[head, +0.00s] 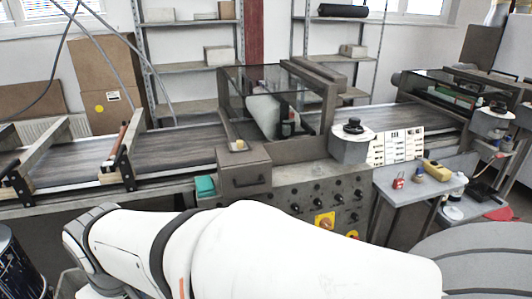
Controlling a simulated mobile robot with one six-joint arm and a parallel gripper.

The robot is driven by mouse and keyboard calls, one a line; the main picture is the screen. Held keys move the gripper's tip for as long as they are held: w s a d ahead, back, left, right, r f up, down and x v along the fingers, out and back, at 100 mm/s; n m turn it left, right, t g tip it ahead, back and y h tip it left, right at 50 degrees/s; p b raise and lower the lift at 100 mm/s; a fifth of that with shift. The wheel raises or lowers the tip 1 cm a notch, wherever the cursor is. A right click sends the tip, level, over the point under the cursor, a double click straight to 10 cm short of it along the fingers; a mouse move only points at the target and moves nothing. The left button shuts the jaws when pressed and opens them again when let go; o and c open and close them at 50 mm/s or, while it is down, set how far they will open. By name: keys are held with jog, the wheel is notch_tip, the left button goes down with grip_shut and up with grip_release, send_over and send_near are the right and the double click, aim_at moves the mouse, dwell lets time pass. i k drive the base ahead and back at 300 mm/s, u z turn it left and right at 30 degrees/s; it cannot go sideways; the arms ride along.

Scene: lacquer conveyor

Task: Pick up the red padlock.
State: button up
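The red padlock (398,182) is small and sits on the grey side table (405,205), near its left part, in front of a white label panel. A small blue and tan object (419,175) stands just right of it, apart from it. My white arm crosses the foreground, well in front and to the left of the padlock. My gripper is not in view.
A yellow block (437,171) lies farther right on the side table. The conveyor with its glass-sided housing (285,95) and knobbed control panel (318,200) stands behind and left. A teal box (205,186) sits on the conveyor's front edge. The side table's front part is clear.

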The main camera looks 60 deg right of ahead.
aim_at(398, 184)
jog(key=k, duration=1.3)
jog(key=z, duration=2)
jog(key=i, duration=1.5)
jog(key=z, duration=0.05)
